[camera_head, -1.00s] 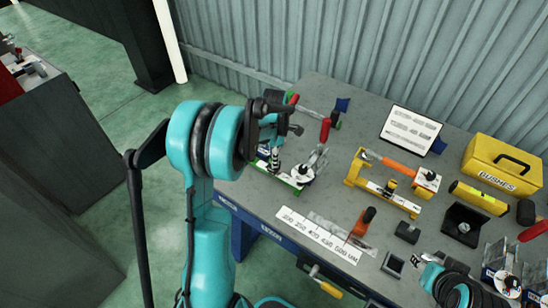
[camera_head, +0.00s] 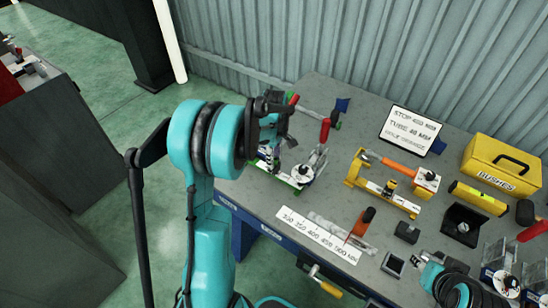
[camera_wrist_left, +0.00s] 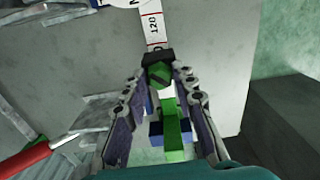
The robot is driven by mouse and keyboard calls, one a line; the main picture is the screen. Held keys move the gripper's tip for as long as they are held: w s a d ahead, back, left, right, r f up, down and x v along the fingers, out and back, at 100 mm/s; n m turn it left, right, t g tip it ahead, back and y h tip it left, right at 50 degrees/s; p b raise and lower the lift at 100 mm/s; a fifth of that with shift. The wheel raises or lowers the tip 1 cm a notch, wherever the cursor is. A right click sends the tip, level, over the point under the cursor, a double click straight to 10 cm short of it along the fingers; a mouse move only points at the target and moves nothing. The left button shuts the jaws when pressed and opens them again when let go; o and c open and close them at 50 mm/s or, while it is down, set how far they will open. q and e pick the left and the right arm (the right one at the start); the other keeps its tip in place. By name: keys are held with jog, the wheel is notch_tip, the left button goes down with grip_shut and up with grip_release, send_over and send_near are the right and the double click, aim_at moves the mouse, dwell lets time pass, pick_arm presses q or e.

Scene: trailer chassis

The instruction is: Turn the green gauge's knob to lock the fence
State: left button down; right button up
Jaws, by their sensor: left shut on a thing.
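The green gauge (camera_head: 286,178) stands at the bench's left end, partly behind my arm. In the left wrist view its white scale (camera_wrist_left: 154,25) shows the number 120, with a black fence block (camera_wrist_left: 158,54) across it. The green knob (camera_wrist_left: 160,75) sits just below that block. My left gripper (camera_wrist_left: 161,84) is shut on the knob, with one finger on each side of it. In the head view the same gripper (camera_head: 277,146) is above the gauge and hides the knob. A part of my right arm shows at the lower right; its jaws cannot be made out.
A yellow gauge (camera_head: 385,189) with an orange handle stands to the right. A red-handled clamp (camera_head: 325,128) is close beside my left gripper.

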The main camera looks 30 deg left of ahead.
pick_arm(q)
jog(key=m, duration=0.4)
jog(key=shift+m, duration=0.3)
jog(key=m, duration=0.4)
jog(key=shift+m, duration=0.3)
jog(key=c, duration=1.2)
grip_release()
jog(key=shift+r, duration=0.1)
notch_tip(320, 180, up, 12)
jog(key=shift+d, duration=0.1)
